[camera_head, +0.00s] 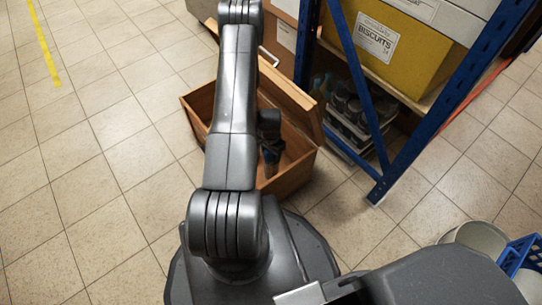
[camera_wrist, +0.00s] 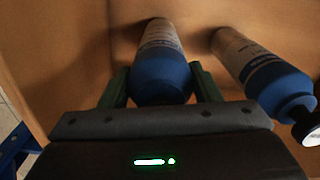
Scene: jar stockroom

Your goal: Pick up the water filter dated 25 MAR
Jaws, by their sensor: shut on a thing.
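My gripper (camera_wrist: 158,82) is shut on a water filter (camera_wrist: 161,58), its green fingers at either side of the blue end. The filter has a pale printed label on its far part; the date is not legible. A second filter (camera_wrist: 262,70), also blue with a pale label, lies to the right, apart from the fingers; its near end has a black and white tip. Its date cannot be read either. Both are inside a wooden chest (camera_head: 292,182), whose brown inner wall shows in the wrist view. In the head view my arm covers part of the chest.
The chest's lid (camera_head: 291,92) stands open on its right side. A blue-framed shelf (camera_head: 400,165) with a yellow biscuits box (camera_head: 385,50) is close on the right. Grey buckets (camera_head: 474,238) and a blue crate (camera_head: 524,256) stand at lower right. The tiled floor at left is clear.

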